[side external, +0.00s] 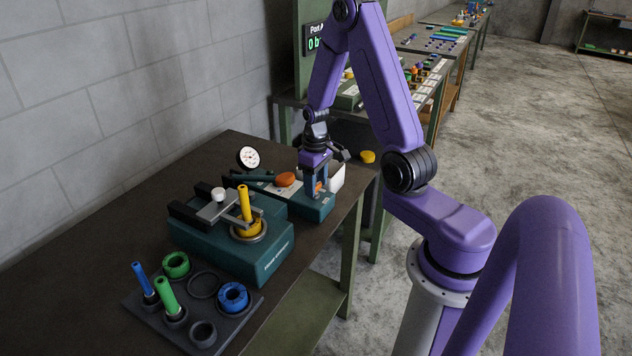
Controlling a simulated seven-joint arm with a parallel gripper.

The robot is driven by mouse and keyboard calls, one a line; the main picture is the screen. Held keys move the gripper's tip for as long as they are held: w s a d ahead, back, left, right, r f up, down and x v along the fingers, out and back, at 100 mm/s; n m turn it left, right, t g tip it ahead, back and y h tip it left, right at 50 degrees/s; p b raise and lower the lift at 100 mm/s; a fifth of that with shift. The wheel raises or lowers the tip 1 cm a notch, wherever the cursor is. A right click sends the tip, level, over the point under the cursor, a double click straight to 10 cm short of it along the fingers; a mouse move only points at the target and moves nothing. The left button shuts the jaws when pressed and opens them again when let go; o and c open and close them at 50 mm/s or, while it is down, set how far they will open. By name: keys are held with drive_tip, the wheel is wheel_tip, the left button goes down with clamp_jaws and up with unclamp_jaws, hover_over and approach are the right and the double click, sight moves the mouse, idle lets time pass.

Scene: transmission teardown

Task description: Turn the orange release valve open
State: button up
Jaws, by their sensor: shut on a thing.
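My gripper (319,192) points down over the right end of a teal unit (310,210) near the table's right edge. Its fingers are closed around a small orange part, the release valve (319,186), of which only a little shows between them. How far the valve is turned cannot be told. A separate round orange knob (285,179) sits on the same unit, to the left of my gripper and apart from it. A white-faced gauge (248,157) stands behind, its needle too small to read.
A teal fixture (230,250) with a yellow part (243,205) and a clamp stands to the front left. A dark tray (185,325) holds blue, green and black parts. A white box (336,178) is close behind my gripper.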

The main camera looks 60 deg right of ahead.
drive_tip(key=shift+w+n, duration=0.1)
drive_tip(key=shift+n, duration=0.2)
drive_tip(key=o, duration=1)
drive_tip(key=shift+o, duration=0.2)
drive_tip(key=shift+r, duration=0.1)
wheel_tip(320, 180, up, 17)
drive_tip(key=shift+r, duration=0.15)
drive_tip(key=s+a+n, duration=0.3)
drive_tip(key=a, duration=0.5)
drive_tip(key=s+a+n, duration=0.3)
drive_tip(key=a, duration=0.6)
drive_tip(key=s+a+f+n, duration=0.1)
drive_tip(key=s+a+n, duration=0.2)
drive_tip(key=s, duration=0.5)
drive_tip(key=s+a+f+n, duration=0.1)
drive_tip(key=s+a+n, duration=0.2)
drive_tip(key=s, duration=0.5)
drive_tip(key=shift+f, duration=0.2)
